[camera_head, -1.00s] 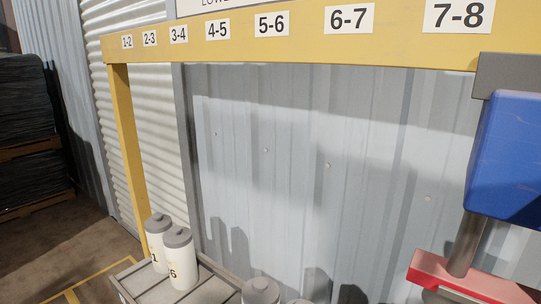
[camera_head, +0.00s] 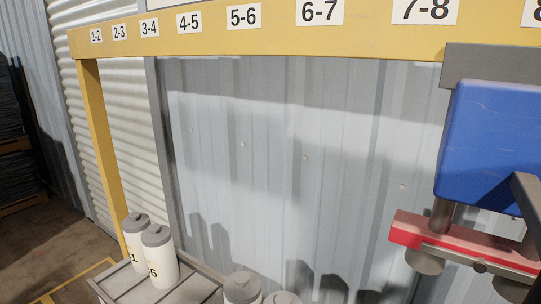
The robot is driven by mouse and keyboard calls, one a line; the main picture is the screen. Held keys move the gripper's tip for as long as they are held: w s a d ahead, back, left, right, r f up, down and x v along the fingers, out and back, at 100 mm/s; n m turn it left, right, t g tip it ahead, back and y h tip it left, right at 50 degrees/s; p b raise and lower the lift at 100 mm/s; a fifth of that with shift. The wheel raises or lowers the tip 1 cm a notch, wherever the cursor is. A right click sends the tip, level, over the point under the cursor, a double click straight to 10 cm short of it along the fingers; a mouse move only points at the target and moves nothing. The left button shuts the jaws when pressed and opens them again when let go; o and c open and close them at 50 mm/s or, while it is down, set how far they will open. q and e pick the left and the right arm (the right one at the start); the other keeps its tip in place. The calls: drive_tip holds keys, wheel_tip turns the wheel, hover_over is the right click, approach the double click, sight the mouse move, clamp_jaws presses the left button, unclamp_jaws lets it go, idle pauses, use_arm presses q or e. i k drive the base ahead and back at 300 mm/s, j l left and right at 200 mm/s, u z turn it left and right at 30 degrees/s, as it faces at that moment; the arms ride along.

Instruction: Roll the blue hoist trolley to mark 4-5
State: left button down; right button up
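The blue hoist trolley (camera_head: 490,140) hangs from the yellow beam (camera_head: 270,38) at the right of the head view, below and just right of the 7-8 label. A grey bracket joins it to the beam. A red bar (camera_head: 465,246) with grey round pads hangs under it on a short post. Mark 4-5 (camera_head: 189,22) is a white label on the beam, well to the left of the trolley. A dark grey link crosses the trolley's lower right edge; I cannot tell what it belongs to. Neither gripper can be made out.
White canisters with grey lids (camera_head: 160,258), numbered 1 and 6, stand on a slatted rack (camera_head: 120,283) at lower left. More grey lids (camera_head: 242,287) show at the bottom edge. A yellow post (camera_head: 102,155) carries the beam's left end. Under the beam between post and trolley is open space.

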sight(489, 157)
drive_tip(key=k+z, duration=0.1)
drive_tip(key=z, duration=0.3)
drive_tip(key=k+j+z, duration=0.1)
drive_tip(key=z, duration=0.35)
drive_tip(key=k+z, duration=0.1)
drive_tip(key=z, duration=0.3)
